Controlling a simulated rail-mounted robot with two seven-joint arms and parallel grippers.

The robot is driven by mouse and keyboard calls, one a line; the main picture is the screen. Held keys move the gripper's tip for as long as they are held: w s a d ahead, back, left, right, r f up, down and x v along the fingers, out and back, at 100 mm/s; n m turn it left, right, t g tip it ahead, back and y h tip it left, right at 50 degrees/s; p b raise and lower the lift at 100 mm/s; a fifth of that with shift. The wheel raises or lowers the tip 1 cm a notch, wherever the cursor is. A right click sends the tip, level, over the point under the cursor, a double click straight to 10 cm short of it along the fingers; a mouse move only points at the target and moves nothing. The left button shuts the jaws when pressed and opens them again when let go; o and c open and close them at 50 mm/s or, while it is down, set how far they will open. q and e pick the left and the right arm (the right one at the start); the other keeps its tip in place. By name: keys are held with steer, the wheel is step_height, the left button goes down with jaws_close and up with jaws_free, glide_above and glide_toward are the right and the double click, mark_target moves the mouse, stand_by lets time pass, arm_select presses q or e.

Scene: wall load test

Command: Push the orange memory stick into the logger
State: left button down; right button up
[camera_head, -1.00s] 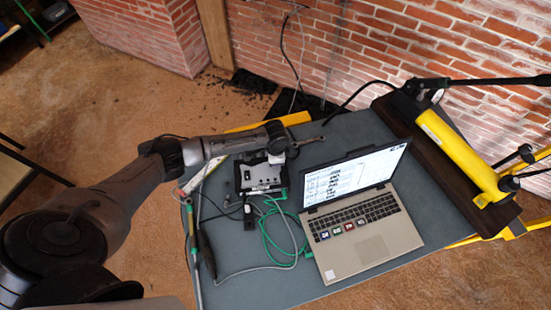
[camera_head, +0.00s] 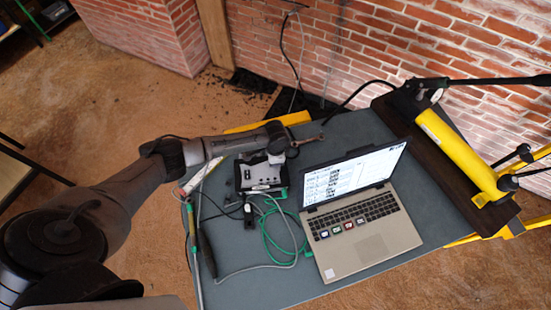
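The logger (camera_head: 262,177) is a small black and grey box on the grey table, left of the laptop, with cables at its front. My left arm comes in from the left, and my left gripper (camera_head: 308,141) is over the back of the logger, pointing right. Its fingers look thin and close together, but it is too small to tell whether they are open or shut. I cannot make out the orange memory stick; it may be hidden or too small to see. My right gripper is not in view.
An open laptop (camera_head: 370,243) stands right of the logger. A yellow hand pump (camera_head: 460,158) lies on a dark board at the right. Green and grey cables (camera_head: 285,240) and a dark-handled tool (camera_head: 208,255) lie in front of the logger. A brick wall (camera_head: 400,45) is behind.

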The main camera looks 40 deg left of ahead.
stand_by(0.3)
arm_select(q)
steer(key=shift+f, duration=0.45)
stand_by(0.5)
steer(key=c, duration=1)
jaws_free()
steer(key=c, duration=0.3)
steer(key=shift+r, duration=0.15)
